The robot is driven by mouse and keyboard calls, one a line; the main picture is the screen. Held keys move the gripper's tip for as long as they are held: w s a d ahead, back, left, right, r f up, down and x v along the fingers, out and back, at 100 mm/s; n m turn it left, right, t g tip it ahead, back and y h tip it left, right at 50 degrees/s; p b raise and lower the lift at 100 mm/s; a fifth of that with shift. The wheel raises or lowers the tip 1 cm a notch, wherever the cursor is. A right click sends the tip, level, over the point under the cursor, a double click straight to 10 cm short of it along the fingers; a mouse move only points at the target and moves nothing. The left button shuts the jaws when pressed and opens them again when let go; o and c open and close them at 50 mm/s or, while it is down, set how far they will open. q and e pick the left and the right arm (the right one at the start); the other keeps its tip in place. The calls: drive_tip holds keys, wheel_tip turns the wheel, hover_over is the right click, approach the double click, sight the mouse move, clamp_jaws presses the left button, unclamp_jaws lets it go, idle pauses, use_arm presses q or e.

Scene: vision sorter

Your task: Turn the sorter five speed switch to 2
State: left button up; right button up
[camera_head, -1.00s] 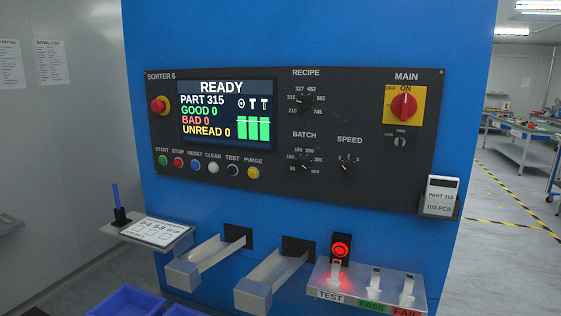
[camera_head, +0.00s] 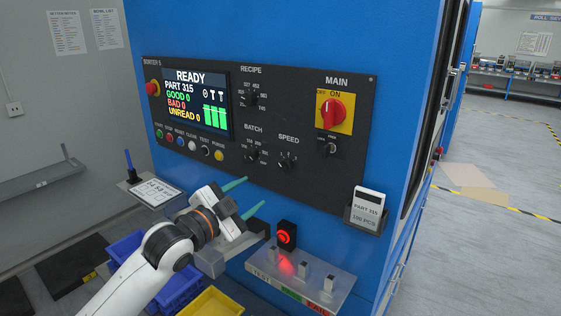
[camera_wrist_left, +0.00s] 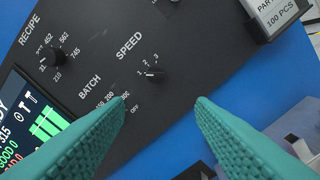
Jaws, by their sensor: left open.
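The SPEED switch (camera_head: 287,162) is a small black rotary knob at the lower right of the black SORTER 5 panel. In the left wrist view the knob (camera_wrist_left: 154,72) shows upper centre, with small numbers around its upper left side. Its pointer is too small to read surely. My left gripper (camera_head: 247,196) is open and empty, its green fingers pointing at the panel from below left of the knob. In the left wrist view the knob appears beyond and just above the gap between the fingertips (camera_wrist_left: 160,103), not touched. My right gripper is not in view.
The BATCH knob (camera_head: 252,155) sits just left of the SPEED switch. The red MAIN switch (camera_head: 332,111) is at upper right. Below are a lit red button (camera_head: 286,236) over a test shelf and a PART 315 card holder (camera_head: 367,210). Blue bins (camera_head: 182,286) stand below my arm.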

sight(283, 167)
use_arm(q)
drive_tip(key=p+x, duration=0.1)
drive_tip(key=x, duration=0.2)
drive_tip(key=r+p+x, duration=0.1)
drive_tip(key=x, duration=0.3)
drive_tip(key=p+x, duration=0.1)
drive_tip(key=x, duration=0.3)
drive_tip(key=shift+s+d+r+p, duration=0.15)
drive_tip(key=shift+d+r+p, duration=0.15)
drive_tip(key=shift+r, duration=0.1)
drive_tip(key=shift+w+d+f, duration=0.1)
drive_tip(key=shift+w+d, duration=0.2)
drive_tip(key=shift+w, duration=0.1)
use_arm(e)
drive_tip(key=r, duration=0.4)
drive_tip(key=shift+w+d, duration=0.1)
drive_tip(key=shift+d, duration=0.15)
use_arm(q)
drive_tip(key=c, duration=1)
drive_tip(key=shift+o, duration=0.2)
drive_tip(key=shift+m, duration=0.3)
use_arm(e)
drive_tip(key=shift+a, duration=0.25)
